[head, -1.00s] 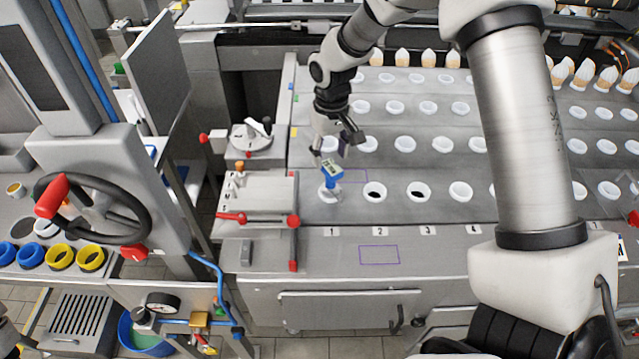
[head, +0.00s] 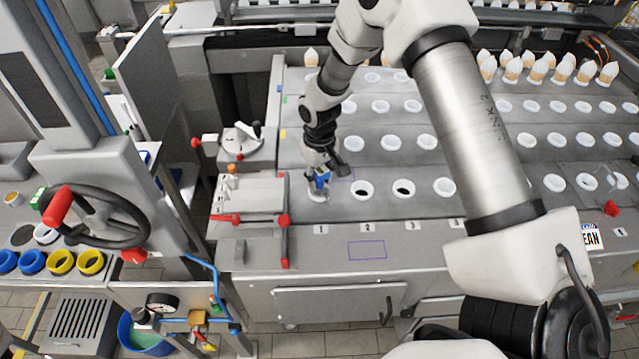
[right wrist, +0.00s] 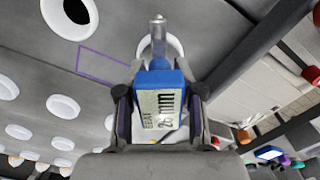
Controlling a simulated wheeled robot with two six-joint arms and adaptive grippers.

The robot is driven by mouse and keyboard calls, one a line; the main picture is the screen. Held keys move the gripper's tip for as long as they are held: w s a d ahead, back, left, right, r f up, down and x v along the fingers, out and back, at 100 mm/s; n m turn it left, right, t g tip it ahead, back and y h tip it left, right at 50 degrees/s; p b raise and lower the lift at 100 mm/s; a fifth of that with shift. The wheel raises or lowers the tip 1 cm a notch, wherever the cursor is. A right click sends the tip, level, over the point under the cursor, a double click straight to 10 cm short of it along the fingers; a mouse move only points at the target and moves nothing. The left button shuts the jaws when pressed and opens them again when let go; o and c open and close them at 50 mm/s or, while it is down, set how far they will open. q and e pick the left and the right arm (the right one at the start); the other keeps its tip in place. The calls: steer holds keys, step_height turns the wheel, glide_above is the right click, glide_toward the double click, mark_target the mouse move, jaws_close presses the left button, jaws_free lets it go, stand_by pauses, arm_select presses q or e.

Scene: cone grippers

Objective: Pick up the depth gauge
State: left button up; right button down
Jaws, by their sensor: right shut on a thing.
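The depth gauge (head: 321,181) has a blue body, and in the right wrist view the gauge (right wrist: 163,100) shows a display reading about 26 mm and a clear probe tip. It stands at the first white ring (head: 317,194) above label 1; the tip overlaps that ring in the wrist view, and I cannot tell how deep it sits. My right gripper (head: 320,172) is around the blue body from above, and in the wrist view its fingers (right wrist: 160,108) are shut on both sides of it. My left gripper is not in view.
White-rimmed holes fill the grey table, with cones (head: 560,70) at the back. A lever plate with red knobs (head: 250,200) stands just left of the gauge. A purple outline (head: 366,250) marks bare surface in front. The red-handled wheel (head: 95,215) is far left.

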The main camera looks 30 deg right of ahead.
steer(key=shift+w, duration=0.1)
steer(key=shift+r, duration=0.35)
step_height(320, 180, up, 9)
steer(key=b, duration=0.3)
steer(key=shift+f, duration=0.2)
steer(key=shift+r, duration=0.35)
steer(key=shift+w, duration=0.1)
